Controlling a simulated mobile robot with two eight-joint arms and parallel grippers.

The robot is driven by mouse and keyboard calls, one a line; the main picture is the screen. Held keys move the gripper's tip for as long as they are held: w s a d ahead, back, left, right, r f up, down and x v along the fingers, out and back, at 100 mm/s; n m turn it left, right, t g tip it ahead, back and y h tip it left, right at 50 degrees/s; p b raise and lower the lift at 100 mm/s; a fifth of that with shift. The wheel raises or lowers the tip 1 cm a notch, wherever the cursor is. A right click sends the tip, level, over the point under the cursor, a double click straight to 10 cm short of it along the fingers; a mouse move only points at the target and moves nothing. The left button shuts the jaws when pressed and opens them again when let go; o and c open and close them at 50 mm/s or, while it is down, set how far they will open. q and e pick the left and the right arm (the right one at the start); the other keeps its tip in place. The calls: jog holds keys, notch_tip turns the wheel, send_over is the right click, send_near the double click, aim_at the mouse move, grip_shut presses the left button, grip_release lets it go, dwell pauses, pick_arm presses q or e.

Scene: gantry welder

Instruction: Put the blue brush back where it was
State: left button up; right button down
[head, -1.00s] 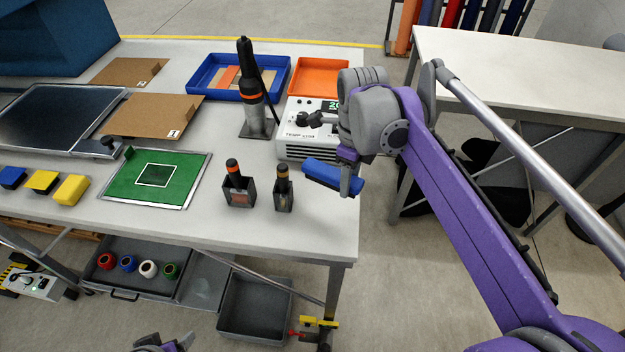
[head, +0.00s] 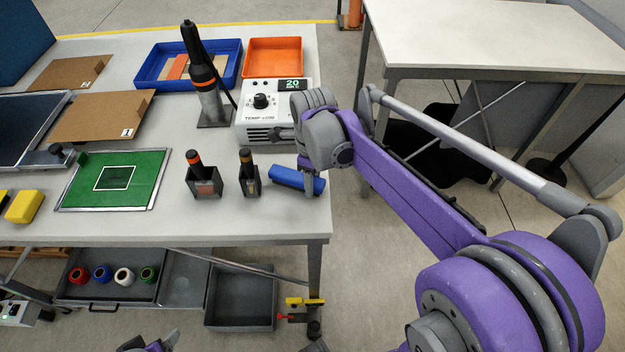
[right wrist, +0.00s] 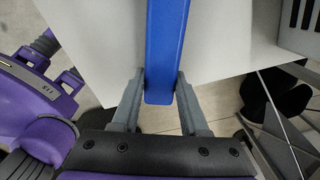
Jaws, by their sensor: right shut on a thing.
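The blue brush (head: 297,179) shows as a plain blue bar at the right edge of the white workbench (head: 270,218), right of two dark holders. My right gripper (head: 308,185) is shut on its right end. In the right wrist view the brush (right wrist: 165,45) sits between the two grey fingers (right wrist: 160,90) and reaches out over the bench top. I cannot tell whether it touches the bench. A piece of purple and grey at the bottom edge of the head view (head: 150,345) seems to be my left gripper, mostly cut off; its jaws are not clear.
Behind are the TEMP control box (head: 262,130), a tool on a stand (head: 210,105), a blue tray (head: 150,78) and an orange tray (head: 273,44). Bare bench lies in front.

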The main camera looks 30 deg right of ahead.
jog(key=shift+f, duration=0.2)
jog(key=shift+c, duration=2.1)
grip_release()
jog(key=shift+r, duration=0.5)
notch_tip(320, 180, up, 12)
jog(key=p, duration=0.1)
jog(key=shift+f, duration=0.25)
